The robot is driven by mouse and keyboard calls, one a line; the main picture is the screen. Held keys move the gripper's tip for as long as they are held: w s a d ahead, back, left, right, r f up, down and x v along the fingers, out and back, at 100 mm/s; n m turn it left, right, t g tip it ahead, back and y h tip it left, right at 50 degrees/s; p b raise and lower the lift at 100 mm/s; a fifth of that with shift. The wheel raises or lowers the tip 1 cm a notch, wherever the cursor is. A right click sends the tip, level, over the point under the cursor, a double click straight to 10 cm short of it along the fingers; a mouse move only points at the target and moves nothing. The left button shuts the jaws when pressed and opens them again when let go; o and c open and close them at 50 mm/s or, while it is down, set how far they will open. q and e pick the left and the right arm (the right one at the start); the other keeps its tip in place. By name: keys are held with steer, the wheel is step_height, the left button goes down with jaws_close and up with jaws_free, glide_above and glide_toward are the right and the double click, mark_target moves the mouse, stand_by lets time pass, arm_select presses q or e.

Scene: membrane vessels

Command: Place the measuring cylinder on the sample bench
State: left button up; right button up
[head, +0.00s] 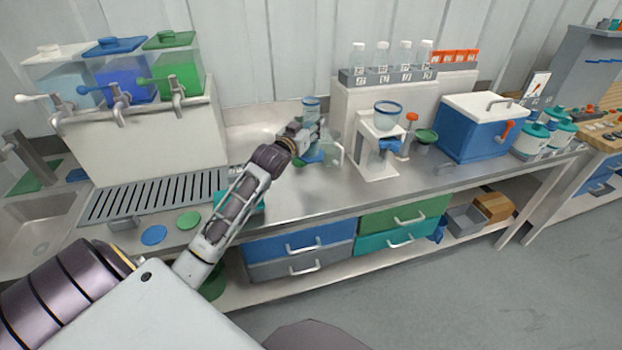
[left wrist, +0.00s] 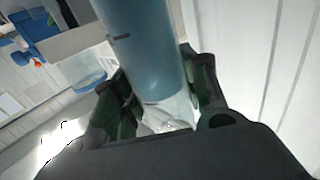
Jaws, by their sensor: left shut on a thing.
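The measuring cylinder is a clear tube with a blue band near its top; its upper part (head: 311,106) shows above my left gripper in the head view. In the left wrist view the cylinder (left wrist: 143,50) fills the middle, bluish above and clear below. My left gripper (head: 318,133) is shut on it, with dark green fingers on both sides in the wrist view. The cylinder stands over the back of the steel bench (head: 300,195); whether its foot touches the bench is hidden. My right gripper is not in view.
A clear beaker (head: 332,150) stands just beside the gripper. To the right are a white filter stand (head: 378,160) and a blue cooler (head: 470,138). A tap dispenser (head: 155,145) with coloured tanks stands left.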

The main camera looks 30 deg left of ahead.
mark_target(307, 155)
arm_select(q)
steer(key=shift+f, duration=3.1)
steer(key=shift+f, duration=1.9)
steer(key=o, duration=1.3)
steer(key=shift+f, duration=0.15)
steer(key=shift+o, duration=0.2)
steer(key=shift+s, duration=0.1)
steer(key=shift+s+d+b, duration=0.15)
steer(key=shift+s, duration=1.7)
steer(key=shift+s+d+b, duration=0.15)
steer(key=shift+s, duration=1.65)
